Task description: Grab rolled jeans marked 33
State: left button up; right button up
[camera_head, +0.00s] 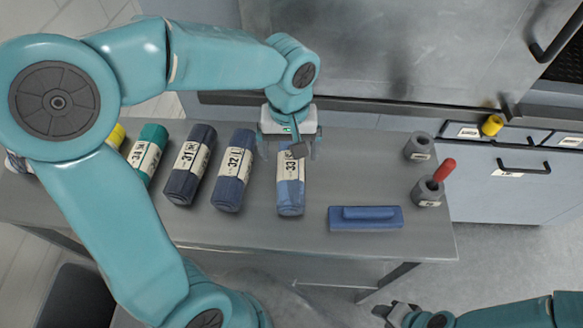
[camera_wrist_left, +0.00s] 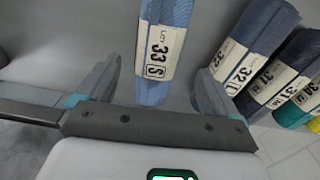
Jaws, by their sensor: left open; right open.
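The rolled jeans marked 33 (camera_head: 290,193) are a light blue roll with a white label, lying on the grey table right of the roll marked 32. My left gripper (camera_head: 289,150) is over the far end of this roll, open. In the left wrist view the 33 roll (camera_wrist_left: 160,50) lies between the two spread fingers of the left gripper (camera_wrist_left: 150,90), with a gap on each side. My right gripper (camera_head: 392,312) is low at the front, off the table's near edge, open and far from the roll.
Rolls marked 32 (camera_head: 235,170) and 31 (camera_head: 190,165) and a teal roll (camera_head: 148,152) lie to the left. A blue block with a handle (camera_head: 365,218) lies to the right. Two grey cups (camera_head: 419,147) stand on the right side, one holding a red-handled item (camera_head: 445,169).

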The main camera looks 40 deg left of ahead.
aim_at(291, 164)
pick_arm(q)
jog(key=shift+s+d+f, duration=0.1)
jog(key=shift+s+f, duration=0.05)
jog(key=shift+f, duration=0.3)
jog(key=shift+s+d+f, duration=0.1)
jog(key=shift+s+f, duration=0.05)
jog(key=shift+f, duration=0.25)
jog(key=shift+w+d+f, duration=0.1)
jog(key=shift+f, duration=2.65)
jog(key=c, duration=1.3)
jog(key=shift+w+r, duration=0.1)
jog(key=shift+r, duration=0.05)
